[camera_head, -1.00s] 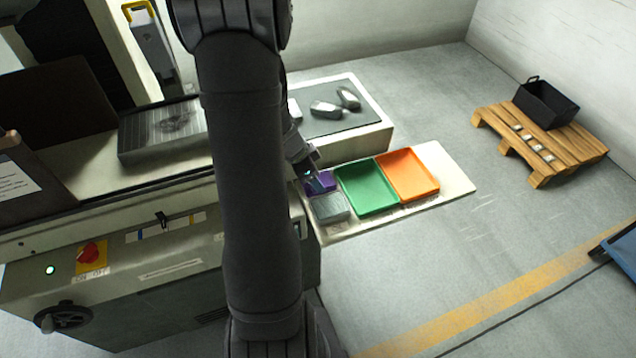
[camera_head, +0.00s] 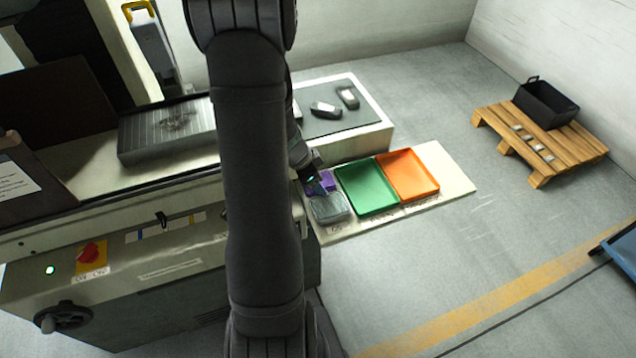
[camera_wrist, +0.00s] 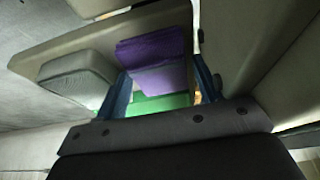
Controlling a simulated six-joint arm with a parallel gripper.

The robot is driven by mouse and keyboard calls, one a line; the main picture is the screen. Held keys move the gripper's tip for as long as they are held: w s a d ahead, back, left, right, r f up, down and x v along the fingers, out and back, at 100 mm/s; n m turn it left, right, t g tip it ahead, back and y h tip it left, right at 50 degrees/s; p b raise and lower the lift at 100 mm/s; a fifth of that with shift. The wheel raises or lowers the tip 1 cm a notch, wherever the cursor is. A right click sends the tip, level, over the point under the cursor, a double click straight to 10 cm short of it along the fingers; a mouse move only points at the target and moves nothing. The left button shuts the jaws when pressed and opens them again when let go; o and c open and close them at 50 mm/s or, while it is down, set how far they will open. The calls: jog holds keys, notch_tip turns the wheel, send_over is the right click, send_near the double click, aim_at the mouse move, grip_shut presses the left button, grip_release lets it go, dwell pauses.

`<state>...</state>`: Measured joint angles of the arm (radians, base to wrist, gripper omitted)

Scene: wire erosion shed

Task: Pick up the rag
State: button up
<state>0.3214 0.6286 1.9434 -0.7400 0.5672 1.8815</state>
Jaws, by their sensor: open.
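The rag is a folded purple cloth (camera_head: 328,179) on the pale board, left of the green tray. My gripper (camera_head: 316,186) is low over it and hides part of it in the head view. In the wrist view, the rag (camera_wrist: 152,62) shows between the two blue fingers of my gripper (camera_wrist: 160,86), which stand apart. The left finger is close to the rag's left edge and the right finger is by its right edge. I cannot tell whether either finger touches it. Nothing is held.
A grey box (camera_head: 329,208) sits close to the rag, towards the front; it also shows in the wrist view (camera_wrist: 76,80). A green tray (camera_head: 367,188) and an orange tray (camera_head: 407,176) stand to the right. The machine's raised bed (camera_head: 346,150) is behind the rag.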

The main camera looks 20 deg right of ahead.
jog(key=c, duration=0.7)
jog(key=shift+c, duration=0.2)
jog(key=shift+r, duration=0.5)
notch_tip(320, 180, up, 3)
jog(key=shift+r, duration=0.2)
jog(key=s+d+r, duration=0.6)
jog(key=s+r, duration=0.1)
jog(key=s, duration=0.3)
jog(key=shift+d, duration=0.1)
